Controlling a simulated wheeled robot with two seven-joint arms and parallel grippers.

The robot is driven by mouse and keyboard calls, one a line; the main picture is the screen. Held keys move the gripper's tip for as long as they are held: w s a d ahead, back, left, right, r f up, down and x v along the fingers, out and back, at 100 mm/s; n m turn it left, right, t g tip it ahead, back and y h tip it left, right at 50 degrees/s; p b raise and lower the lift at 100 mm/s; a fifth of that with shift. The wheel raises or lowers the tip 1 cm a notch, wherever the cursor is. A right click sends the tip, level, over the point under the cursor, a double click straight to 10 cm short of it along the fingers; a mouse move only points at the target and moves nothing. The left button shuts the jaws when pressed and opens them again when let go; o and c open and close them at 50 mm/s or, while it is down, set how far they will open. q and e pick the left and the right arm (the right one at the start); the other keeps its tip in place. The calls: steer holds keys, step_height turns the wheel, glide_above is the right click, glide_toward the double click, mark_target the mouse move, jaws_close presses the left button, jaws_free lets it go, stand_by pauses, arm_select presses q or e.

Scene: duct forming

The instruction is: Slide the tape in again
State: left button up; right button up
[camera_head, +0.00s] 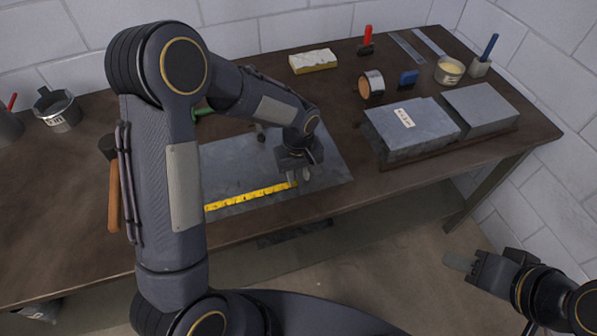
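A yellow tape (250,196) lies extended along the near part of a grey metal sheet (235,165) on the table. My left gripper (298,178) is over the sheet at the right end of the tape; its fingers point down there. The tape's housing cannot be made out, and my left arm hides the tape's left part. Whether the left fingers are closed on the tape is too small to tell. My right gripper (462,263) is at the lower right, off the table's front edge, and its finger opening cannot be made out.
On the brown table (345,190), grey blocks (411,128) stand at the right. A tape roll (371,84), a blue item (408,79), a tin (449,70) and a sponge (313,61) lie behind. A wooden-handled mallet (114,195) and a pot (57,110) are at the left.

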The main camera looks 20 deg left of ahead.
arm_select(q)
jaws_close()
steer(key=shift+s+a, duration=0.1)
steer(key=shift+a, duration=0.05)
